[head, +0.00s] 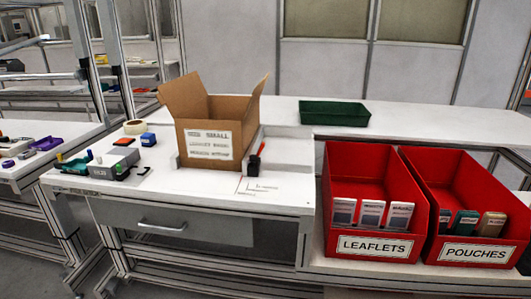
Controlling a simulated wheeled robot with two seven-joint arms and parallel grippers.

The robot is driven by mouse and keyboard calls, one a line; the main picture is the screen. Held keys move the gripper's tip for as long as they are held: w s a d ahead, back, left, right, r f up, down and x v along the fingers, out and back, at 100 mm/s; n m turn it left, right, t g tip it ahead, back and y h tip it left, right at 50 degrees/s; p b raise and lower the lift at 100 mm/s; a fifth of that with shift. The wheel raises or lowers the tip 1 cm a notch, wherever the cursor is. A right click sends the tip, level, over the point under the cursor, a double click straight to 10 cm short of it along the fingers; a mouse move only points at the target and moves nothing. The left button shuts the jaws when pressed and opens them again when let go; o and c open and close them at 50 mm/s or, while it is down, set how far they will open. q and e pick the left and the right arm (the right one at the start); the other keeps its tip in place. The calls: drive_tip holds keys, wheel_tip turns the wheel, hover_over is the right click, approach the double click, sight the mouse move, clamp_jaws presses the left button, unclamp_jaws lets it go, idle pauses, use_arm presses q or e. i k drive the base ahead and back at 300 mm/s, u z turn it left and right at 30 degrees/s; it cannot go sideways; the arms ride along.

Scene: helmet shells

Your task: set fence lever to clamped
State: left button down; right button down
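What looks like the fence lever is a small red handle (262,148) on a black block (254,164). It stands on the white bench just right of the open cardboard box's front corner. The red handle points up and leans slightly to the right. It is too small to tell whether this is a clamped or a released position. A low grey fence edge seems to run along the bench beside the box, mostly hidden by it. Neither of my grippers is in view.
The open cardboard box (210,125) has its flaps up. A grey device (115,162), blue block (148,139) and tape roll (135,127) lie to its left. A green tray (334,113) is behind. Red LEAFLETS (375,247) and POUCHES (476,253) bins stand at right.

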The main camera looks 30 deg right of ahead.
sight(260, 151)
drive_tip(key=z, duration=1.15)
drive_tip(key=i, duration=0.2)
drive_tip(key=z, duration=0.1)
